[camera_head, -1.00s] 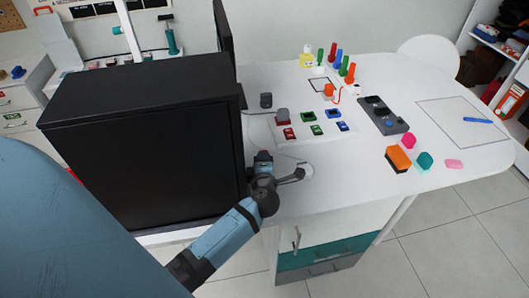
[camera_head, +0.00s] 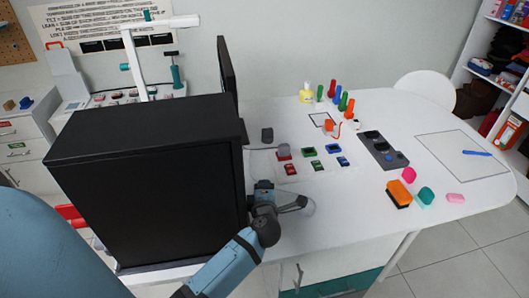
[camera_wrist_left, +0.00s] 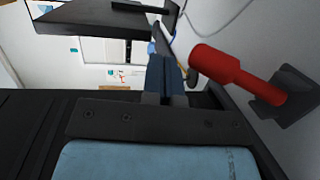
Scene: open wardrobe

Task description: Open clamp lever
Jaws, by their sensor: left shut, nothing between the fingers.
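In the left wrist view a red handle (camera_wrist_left: 222,68), the lever-like part nearest my gripper, slants from a dark base (camera_wrist_left: 285,94) on a pale surface. I cannot clearly match this handle to a thing in the head view. My left gripper (camera_head: 264,184) is beside the right side of the black cabinet, over the left edge of the white table. Its blue-grey fingers (camera_wrist_left: 163,75) are shut and empty, and lie to the left of the red handle in the wrist view, apart from its shaft. My right gripper is not in view.
The black cabinet (camera_head: 145,190) stands close on the left of my gripper. The white table (camera_head: 350,215) holds coloured blocks (camera_head: 312,165), a grey control box (camera_head: 381,148) and an orange sponge (camera_head: 399,191). A teal-handled device (camera_head: 177,76) stands behind the cabinet. The table's front part is clear.

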